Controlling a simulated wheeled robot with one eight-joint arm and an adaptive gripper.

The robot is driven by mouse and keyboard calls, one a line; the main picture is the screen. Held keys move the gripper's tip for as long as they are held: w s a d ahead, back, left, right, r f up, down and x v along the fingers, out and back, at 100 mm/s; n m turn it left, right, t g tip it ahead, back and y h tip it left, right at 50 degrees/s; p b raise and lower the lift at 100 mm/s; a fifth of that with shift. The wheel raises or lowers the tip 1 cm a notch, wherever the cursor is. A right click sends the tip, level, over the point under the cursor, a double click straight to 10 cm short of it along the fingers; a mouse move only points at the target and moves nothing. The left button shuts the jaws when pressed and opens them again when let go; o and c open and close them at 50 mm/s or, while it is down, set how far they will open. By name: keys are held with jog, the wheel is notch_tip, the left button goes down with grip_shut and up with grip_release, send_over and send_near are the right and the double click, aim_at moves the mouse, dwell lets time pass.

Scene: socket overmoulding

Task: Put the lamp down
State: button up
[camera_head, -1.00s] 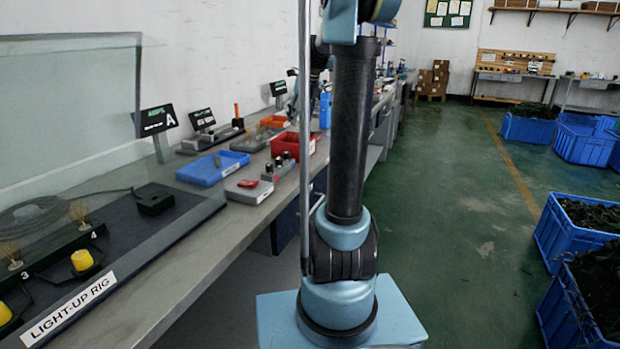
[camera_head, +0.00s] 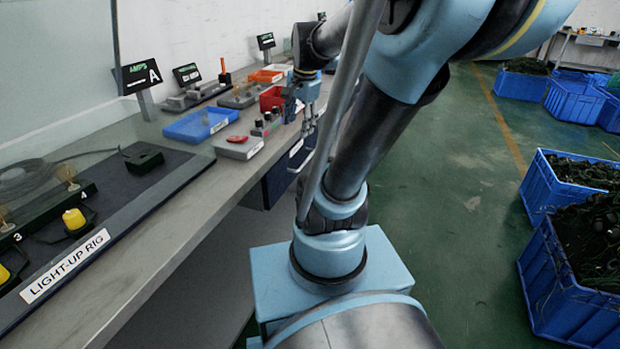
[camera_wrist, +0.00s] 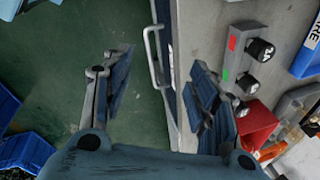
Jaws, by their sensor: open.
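My gripper (camera_head: 303,112) hangs at the front edge of the bench in the head view, fingers pointing down. In the wrist view its two fingers (camera_wrist: 158,88) are wide apart, with nothing between them but floor and the bench's front edge with a handle. Yellow pieces (camera_head: 74,219) sit on the light-up rig (camera_head: 110,222) at the lower left. A grey block with black round knobs (camera_wrist: 258,50) lies to the right of my fingers in the wrist view, partly hidden by the right finger.
On the bench (camera_head: 165,235) stand a blue tray (camera_head: 197,124), a grey box with a red top (camera_head: 238,147), a red bin (camera_head: 271,97) and an orange tray (camera_head: 266,76). A drawer handle (camera_wrist: 152,50) juts from the bench front. Blue crates (camera_head: 560,285) stand on the floor at right.

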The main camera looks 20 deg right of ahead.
jog(key=s+f+n, duration=1.1)
jog(key=s, duration=0.2)
jog(key=shift+s+d+f+n+g+h, duration=0.2)
jog(key=shift+f+n+g+h, duration=0.1)
jog(key=shift+h, duration=0.1)
